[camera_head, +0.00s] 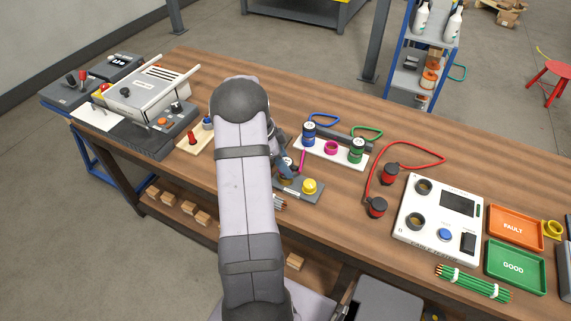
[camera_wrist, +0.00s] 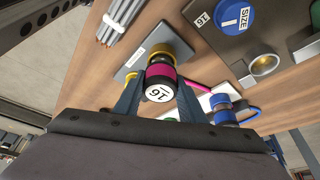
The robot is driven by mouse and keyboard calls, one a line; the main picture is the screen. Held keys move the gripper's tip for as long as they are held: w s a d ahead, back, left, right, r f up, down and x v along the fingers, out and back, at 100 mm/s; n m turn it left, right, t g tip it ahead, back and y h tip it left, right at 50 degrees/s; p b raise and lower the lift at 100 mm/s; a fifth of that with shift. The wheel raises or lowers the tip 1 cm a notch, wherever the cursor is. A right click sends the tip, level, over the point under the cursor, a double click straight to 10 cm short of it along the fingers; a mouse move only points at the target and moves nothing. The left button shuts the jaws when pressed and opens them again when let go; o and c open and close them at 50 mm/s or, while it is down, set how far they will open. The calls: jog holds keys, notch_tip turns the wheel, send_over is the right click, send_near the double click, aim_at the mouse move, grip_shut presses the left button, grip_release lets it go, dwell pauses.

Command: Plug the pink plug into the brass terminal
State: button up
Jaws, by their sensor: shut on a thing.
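The pink plug (camera_wrist: 158,82) is a dark cylinder with a pink band and a white end marked 16. My gripper (camera_wrist: 158,98) is shut on it, with one finger on each side. A pink cable (camera_head: 303,161) shows beside it. The brass terminal (camera_head: 309,186) stands on a small grey plate (camera_head: 292,192). In the head view, the gripper (camera_head: 288,167) and plug are up and left of the terminal. In the wrist view, the brass terminal (camera_wrist: 161,58) shows just behind the plug, partly covered; I cannot tell the gap.
Grey rods (camera_wrist: 124,20) lie beside the plate. A red lead (camera_head: 378,178) and a white tester (camera_head: 438,217) are to the right. My arm hides part of the bench.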

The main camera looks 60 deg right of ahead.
jog(key=shift+f, duration=0.15)
jog(key=o, duration=1.3)
jog(key=shift+b+v, duration=1.25)
jog(key=shift+v, duration=2.45)
jog(key=shift+a, duration=0.1)
